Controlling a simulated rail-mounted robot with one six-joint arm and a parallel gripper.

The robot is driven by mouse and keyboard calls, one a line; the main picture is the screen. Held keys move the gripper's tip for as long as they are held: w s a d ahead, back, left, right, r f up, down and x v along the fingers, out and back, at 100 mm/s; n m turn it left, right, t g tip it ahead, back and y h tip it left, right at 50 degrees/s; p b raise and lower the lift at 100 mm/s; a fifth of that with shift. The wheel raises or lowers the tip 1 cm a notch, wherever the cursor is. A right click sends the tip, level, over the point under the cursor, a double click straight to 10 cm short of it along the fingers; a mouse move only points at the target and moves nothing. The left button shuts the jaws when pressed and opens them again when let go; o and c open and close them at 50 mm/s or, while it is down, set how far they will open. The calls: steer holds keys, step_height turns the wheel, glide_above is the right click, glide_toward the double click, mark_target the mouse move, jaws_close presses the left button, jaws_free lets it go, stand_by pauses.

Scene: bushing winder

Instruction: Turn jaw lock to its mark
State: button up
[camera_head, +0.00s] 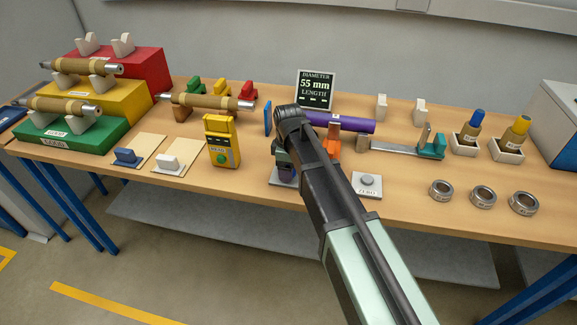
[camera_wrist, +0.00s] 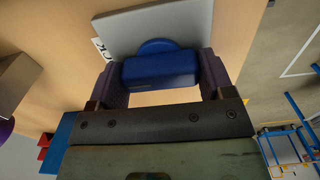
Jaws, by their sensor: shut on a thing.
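The jaw lock is a blue knob (camera_wrist: 160,69) on a grey plate (camera_wrist: 180,22) in the wrist view. The plate's label is partly hidden, with only its last letters showing. My gripper (camera_wrist: 161,78) is shut on the knob, with one dark pad against each end of its bar. In the head view my gripper (camera_head: 286,168) is low over the plate (camera_head: 281,182) near the table's front, and my arm hides most of the knob. I cannot make out the mark in either view.
A purple rod (camera_head: 345,122) and an orange support (camera_head: 333,143) stand close behind my gripper. A zero button plate (camera_head: 367,184) is just right, and a yellow handheld device (camera_head: 221,142) is left. A display (camera_head: 315,89) reads 55 mm. Metal rings (camera_head: 482,197) lie front right.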

steer(key=shift+m, duration=0.4)
steer(key=m, duration=0.3)
steer(key=shift+m, duration=0.3)
steer(key=m, duration=0.4)
steer(key=shift+m, duration=0.3)
steer(key=m, duration=0.4)
steer(key=shift+m, duration=2.5)
steer(key=o, duration=0.9)
